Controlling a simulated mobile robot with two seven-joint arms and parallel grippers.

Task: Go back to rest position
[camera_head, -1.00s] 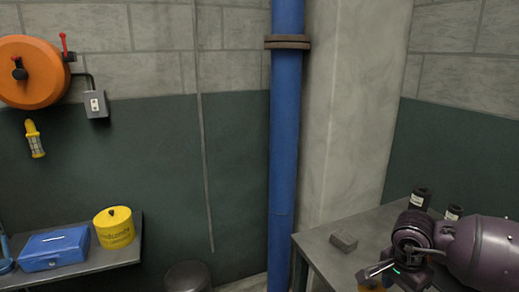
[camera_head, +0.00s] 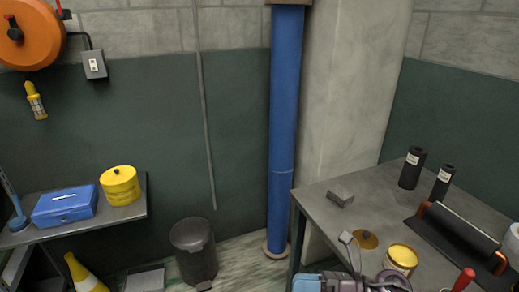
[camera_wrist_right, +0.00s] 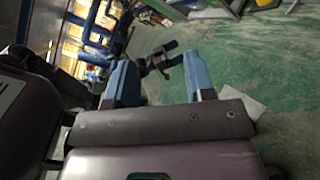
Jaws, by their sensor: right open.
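My right gripper (camera_head: 308,283) is at the bottom edge of the head view, in front of the grey workbench (camera_head: 318,206) on the right, and is partly cut off by the frame. In the right wrist view its two blue fingers (camera_wrist_right: 160,78) stand well apart with nothing held between them. Beyond them is a dark forked shape (camera_wrist_right: 163,60) that I cannot identify. My left gripper does not show in the head view.
The workbench holds a grey block (camera_head: 340,197), two black cylinders (camera_head: 411,168), a yellow-topped tin (camera_head: 401,259) and a dark roller-like tool (camera_head: 458,238). A black bin (camera_head: 194,248) stands by the blue pipe (camera_head: 284,130). A yellow cone (camera_head: 84,275) is lower left. Green floor shows in the wrist view.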

